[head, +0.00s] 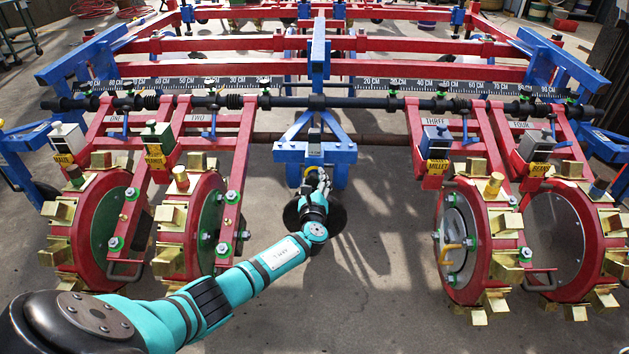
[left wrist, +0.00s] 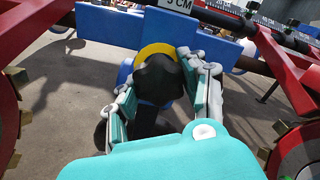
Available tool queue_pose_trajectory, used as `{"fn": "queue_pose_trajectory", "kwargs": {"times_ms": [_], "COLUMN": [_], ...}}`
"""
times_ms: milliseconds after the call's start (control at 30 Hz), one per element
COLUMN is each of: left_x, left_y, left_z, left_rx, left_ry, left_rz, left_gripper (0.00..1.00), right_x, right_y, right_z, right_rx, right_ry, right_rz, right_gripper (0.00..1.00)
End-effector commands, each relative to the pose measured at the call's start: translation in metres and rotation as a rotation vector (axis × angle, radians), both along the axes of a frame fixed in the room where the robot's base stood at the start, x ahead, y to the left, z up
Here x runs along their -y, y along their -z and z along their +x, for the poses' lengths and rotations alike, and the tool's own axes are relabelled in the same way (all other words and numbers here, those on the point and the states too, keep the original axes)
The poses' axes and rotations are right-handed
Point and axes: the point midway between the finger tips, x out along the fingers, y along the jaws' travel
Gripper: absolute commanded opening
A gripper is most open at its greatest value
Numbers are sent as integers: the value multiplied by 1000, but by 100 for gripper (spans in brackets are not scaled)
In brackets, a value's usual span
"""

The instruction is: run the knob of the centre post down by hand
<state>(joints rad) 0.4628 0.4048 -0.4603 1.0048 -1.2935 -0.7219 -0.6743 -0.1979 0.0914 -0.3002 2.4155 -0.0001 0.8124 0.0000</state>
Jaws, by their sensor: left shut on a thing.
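The centre post (head: 318,62) is blue and stands in the middle of the machine, with a blue bracket (head: 290,152) at its lower end. My left gripper (head: 318,180) is at the front of this bracket. In the left wrist view the knob (left wrist: 158,80) is black and lobed, with a yellow ring (left wrist: 155,49) behind it against the blue block. The fingers of my left gripper (left wrist: 157,92) lie on both sides of the knob and are shut on it. In the head view the gripper hides most of the knob. My right gripper is not in view.
Red wheels with brass cups stand on both sides, the nearer ones at left (head: 190,222) and right (head: 478,240). A black bar (head: 350,103) and a centimetre scale (head: 350,83) run across above. The floor between the wheels (head: 385,270) is clear.

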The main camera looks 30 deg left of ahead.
Motion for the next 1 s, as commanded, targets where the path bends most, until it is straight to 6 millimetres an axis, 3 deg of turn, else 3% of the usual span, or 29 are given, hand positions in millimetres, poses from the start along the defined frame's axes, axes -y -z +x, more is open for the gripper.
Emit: {"fn": "queue_pose_trajectory", "kwargs": {"times_ms": [400,433,600,1000], "left_x": [1,1,1,6], "left_y": [3,3,2,2], "left_z": [-1,-1,0,-8], "left_rx": [-7,-7,-5,-3], "left_ry": [3,3,2,3], "left_rz": [3,3,3,4], "left_gripper": [11,47,68,68], "right_x": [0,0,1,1], "right_y": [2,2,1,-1], "right_z": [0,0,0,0], "right_rx": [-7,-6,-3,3], "right_ry": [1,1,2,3], "right_rz": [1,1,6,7], "right_gripper": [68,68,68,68]}}
